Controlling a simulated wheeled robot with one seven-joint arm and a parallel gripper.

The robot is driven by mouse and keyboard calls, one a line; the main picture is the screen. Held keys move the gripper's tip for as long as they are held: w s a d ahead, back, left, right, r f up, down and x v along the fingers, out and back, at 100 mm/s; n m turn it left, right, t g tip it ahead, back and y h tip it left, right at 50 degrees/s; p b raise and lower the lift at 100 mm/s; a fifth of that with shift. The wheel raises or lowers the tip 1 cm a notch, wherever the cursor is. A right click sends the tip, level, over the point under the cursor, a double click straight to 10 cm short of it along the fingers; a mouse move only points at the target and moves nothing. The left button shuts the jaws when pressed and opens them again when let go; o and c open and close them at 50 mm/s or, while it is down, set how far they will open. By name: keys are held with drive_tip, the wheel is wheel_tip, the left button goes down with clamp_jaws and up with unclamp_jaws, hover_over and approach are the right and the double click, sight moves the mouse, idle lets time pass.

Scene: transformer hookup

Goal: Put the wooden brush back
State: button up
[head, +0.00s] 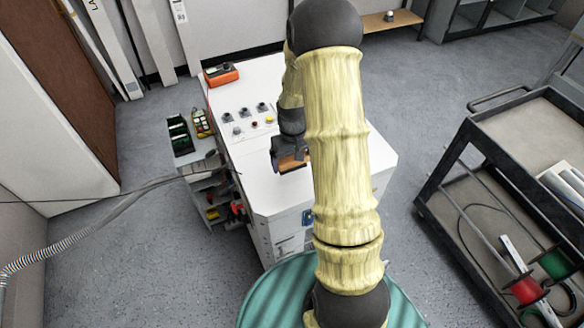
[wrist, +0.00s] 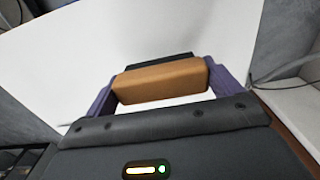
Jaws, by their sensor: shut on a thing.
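My gripper (wrist: 160,84) is shut on the wooden brush (wrist: 162,80), an orange-brown block with a dark strip along its far side. The purple fingers press on its two ends in the wrist view. In the head view the brush (head: 291,163) is partly hidden below my gripper (head: 290,156). It is over the white top of the cabinet (head: 350,165), toward the middle. I cannot tell how far the brush is above the top.
The cabinet top carries several small knobs (head: 245,112) and an orange-and-black instrument (head: 221,74). Shelves with bins (head: 180,135) are on its left side, where a grey hose (head: 100,225) ends. A dark cart (head: 525,140) with cable spools stands at right. Floor between is clear.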

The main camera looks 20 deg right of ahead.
sight(293, 167)
drive_tip(key=shift+f+p, duration=0.35)
drive_tip(key=shift+f, duration=1.7)
drive_tip(key=shift+f, duration=0.2)
drive_tip(key=o, duration=0.7)
drive_tip(key=shift+o, duration=0.2)
drive_tip(key=shift+r, duration=0.55)
wheel_tip(293, 167, up, 11)
drive_tip(key=shift+r+b, duration=0.15)
drive_tip(key=shift+b, duration=0.7)
